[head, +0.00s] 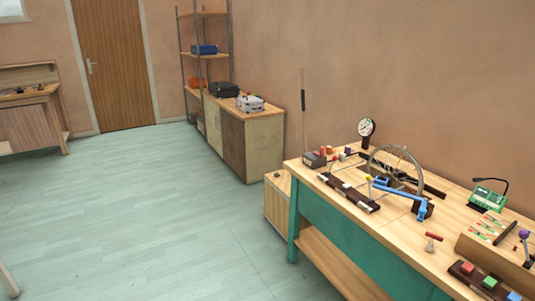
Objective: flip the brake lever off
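The workbench (365,241) with its teal frame stands at the right. A spoked wheel (371,163) stands upright on it. A blue lever-like arm (400,192) lies in front of the wheel, ending at a dark block. A small red-handled piece (433,238) sits nearer the bench's front edge. I cannot tell for sure which of these is the brake lever, or its setting. Neither of my grippers shows in the head view.
A dark strip (347,192), a round gauge (366,127), a green device (488,197) and a block with coloured buttons (487,281) are on the bench. A cabinet (243,140) and shelf stand behind. The floor (130,220) at the left is clear.

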